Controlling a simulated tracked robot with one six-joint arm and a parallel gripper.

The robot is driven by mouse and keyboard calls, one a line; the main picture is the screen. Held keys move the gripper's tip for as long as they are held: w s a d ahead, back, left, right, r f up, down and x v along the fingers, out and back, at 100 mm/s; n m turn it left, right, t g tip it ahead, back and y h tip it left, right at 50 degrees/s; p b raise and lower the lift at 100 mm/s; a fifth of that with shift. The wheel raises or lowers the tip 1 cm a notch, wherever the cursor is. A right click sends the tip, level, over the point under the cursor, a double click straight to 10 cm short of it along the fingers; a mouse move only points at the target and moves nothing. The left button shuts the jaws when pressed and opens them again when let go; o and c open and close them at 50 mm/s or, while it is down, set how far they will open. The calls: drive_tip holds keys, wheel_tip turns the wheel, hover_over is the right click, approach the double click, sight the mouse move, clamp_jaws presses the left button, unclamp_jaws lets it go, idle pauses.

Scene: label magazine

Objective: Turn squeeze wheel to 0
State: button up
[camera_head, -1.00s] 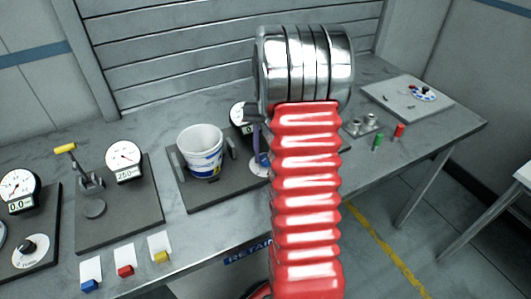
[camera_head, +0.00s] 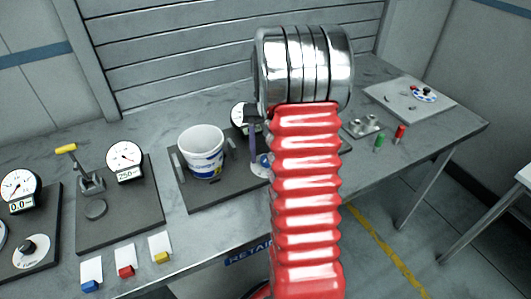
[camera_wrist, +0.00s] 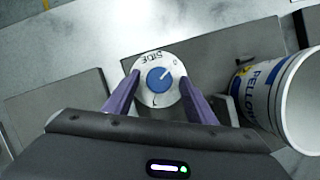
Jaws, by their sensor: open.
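A white round dial with a blue knob (camera_wrist: 160,79) lies below my gripper in the wrist view. The word SIDE and a 0 are on its rim; no squeeze label is readable. A pale line on the knob points up and right, towards the 0. My gripper (camera_wrist: 159,80) is open, with one purple finger on each side of the dial; I cannot tell whether they touch it. In the head view the dial (camera_head: 261,162) is partly hidden by my red arm, and one purple finger shows above it.
A white bucket (camera_head: 202,152) stands close to the dial on a dark plate (camera_head: 205,195), and shows at the right of the wrist view (camera_wrist: 262,82). A round gauge (camera_head: 238,116) stands behind the dial. Levers, gauges and coloured blocks are at the left; small cylinders (camera_head: 379,141) are at the right.

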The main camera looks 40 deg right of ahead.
drive_tip(key=v, duration=1.3)
drive_tip(key=shift+w+r, duration=0.2)
drive_tip(key=shift+r, duration=0.05)
drive_tip(key=shift+d, duration=0.1)
